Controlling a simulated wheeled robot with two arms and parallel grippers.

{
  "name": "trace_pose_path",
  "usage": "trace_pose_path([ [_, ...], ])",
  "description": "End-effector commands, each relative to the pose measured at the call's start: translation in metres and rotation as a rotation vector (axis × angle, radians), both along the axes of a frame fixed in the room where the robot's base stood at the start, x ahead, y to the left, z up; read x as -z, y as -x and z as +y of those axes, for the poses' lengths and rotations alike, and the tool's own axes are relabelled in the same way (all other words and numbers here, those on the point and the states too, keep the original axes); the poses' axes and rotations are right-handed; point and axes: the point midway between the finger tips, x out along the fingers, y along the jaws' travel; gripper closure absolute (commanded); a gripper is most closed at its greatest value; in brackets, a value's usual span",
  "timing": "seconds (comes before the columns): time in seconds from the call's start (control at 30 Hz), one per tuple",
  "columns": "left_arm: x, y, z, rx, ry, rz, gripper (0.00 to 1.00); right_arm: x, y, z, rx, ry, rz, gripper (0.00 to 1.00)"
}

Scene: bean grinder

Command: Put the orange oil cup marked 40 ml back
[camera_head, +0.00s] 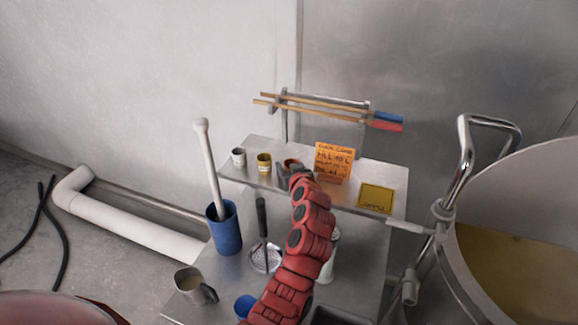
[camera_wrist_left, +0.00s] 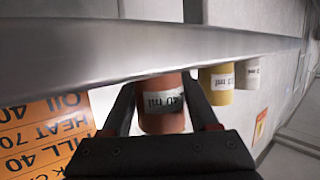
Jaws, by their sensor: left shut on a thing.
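The orange oil cup (camera_wrist_left: 162,100) has a white label that reads 40 ml. In the left wrist view it sits between the two dark fingers of my left gripper (camera_wrist_left: 165,105), which is shut on it. In the head view my red left arm reaches up to the shelf, and the left gripper (camera_head: 290,170) is at the shelf, right of the yellow cup. Only a little of the orange cup (camera_head: 293,162) shows there. Whether the cup touches the shelf (camera_head: 340,192) I cannot tell. My right gripper is not in view.
A yellow cup (camera_head: 264,163) and a grey cup (camera_head: 238,157) stand left on the shelf. An orange sign (camera_head: 334,160) stands just right of the gripper, and a yellow plate (camera_head: 376,198) lies further right. Below are a blue holder (camera_head: 224,230) and a mug (camera_head: 190,284).

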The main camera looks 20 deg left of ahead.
Motion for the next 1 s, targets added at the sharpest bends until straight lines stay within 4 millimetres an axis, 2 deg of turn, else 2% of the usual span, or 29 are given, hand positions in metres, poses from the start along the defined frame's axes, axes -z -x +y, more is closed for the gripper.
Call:
trace_pose_path([
  [0.03,0.0,0.0,0.0,0.0,0.0,0.0,0.34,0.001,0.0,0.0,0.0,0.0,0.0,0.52],
  [0.1,0.0,0.0,0.0,0.0,0.0,0.0,0.27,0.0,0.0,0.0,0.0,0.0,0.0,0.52],
  [0.33,0.0,0.0,0.0,0.0,-0.001,0.001,0.27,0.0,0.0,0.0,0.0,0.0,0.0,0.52],
  [0.47,-0.006,0.0,0.0,-0.001,0.0,0.002,0.27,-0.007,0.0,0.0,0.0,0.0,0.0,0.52],
  [0.5,-0.003,0.002,-0.002,0.001,0.0,0.0,0.27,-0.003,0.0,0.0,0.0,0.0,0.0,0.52],
  [0.67,-0.009,0.021,-0.015,0.001,0.0,-0.004,0.27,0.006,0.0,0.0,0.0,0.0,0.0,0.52],
  [1.0,-0.028,0.074,-0.05,0.004,0.0,-0.002,0.27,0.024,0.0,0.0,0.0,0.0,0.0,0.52],
])
